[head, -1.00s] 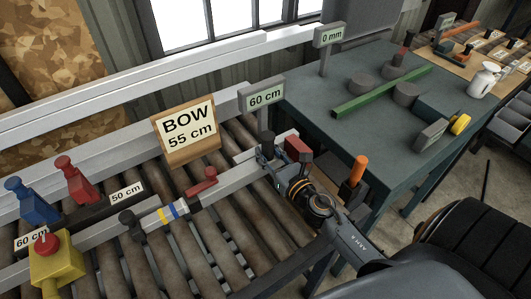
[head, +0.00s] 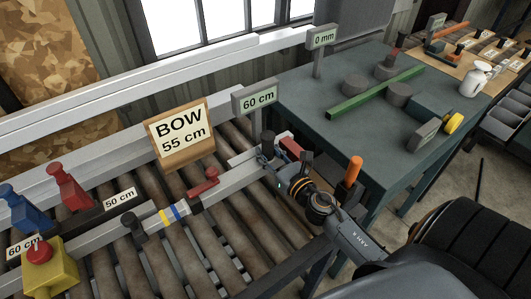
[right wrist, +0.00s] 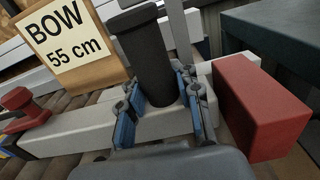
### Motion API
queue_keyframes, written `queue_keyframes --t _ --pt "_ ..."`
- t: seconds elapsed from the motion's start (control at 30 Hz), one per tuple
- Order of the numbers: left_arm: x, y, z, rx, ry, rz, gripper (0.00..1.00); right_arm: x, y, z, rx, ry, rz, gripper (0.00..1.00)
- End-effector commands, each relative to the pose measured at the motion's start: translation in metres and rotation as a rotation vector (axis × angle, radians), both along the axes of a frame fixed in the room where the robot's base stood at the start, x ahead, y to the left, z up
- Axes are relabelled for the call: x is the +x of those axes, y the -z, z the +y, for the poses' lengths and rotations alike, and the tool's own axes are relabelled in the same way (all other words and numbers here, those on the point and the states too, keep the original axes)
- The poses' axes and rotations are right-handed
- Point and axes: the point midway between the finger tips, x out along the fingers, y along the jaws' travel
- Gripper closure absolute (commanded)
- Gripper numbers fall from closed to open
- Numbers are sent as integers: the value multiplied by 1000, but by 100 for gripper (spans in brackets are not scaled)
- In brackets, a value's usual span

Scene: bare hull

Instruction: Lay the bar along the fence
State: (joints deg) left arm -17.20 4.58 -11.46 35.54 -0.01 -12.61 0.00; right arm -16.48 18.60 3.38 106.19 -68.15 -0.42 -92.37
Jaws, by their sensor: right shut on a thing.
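The bar (head: 234,184) is a long pale grey bar with blue and yellow bands, a red piece (head: 205,187) on it and an upright black grip (head: 132,224) near its left part. It lies low over the rollers. My right gripper (head: 270,160) is shut on the black grip at its right end; in the right wrist view the blue fingers (right wrist: 163,112) stand on both sides of this black cylinder (right wrist: 150,55). The fence (head: 60,187) is the pale rail along the rollers' far side. My left gripper is not in view.
A red block (right wrist: 264,108) stands just right of the held grip. A yellow box with red button (head: 48,270) is at left. The blue-green table (head: 300,88) at right bears a green bar (head: 375,94).

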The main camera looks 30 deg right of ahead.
Motion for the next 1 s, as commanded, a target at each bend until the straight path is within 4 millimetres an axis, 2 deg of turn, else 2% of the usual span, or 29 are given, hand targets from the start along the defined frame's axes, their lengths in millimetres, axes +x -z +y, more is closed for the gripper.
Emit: queue_keyframes --t 0.57,0.6,0.7,1.0 --pt "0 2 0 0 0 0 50 1 -3 -10 6 -1 -5 100" --pt "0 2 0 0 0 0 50 1 -3 -10 6 -1 -5 62" --pt "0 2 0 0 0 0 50 1 -2 -10 4 0 -4 41" --pt "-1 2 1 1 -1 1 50 -1 2 -10 -1 0 4 40"
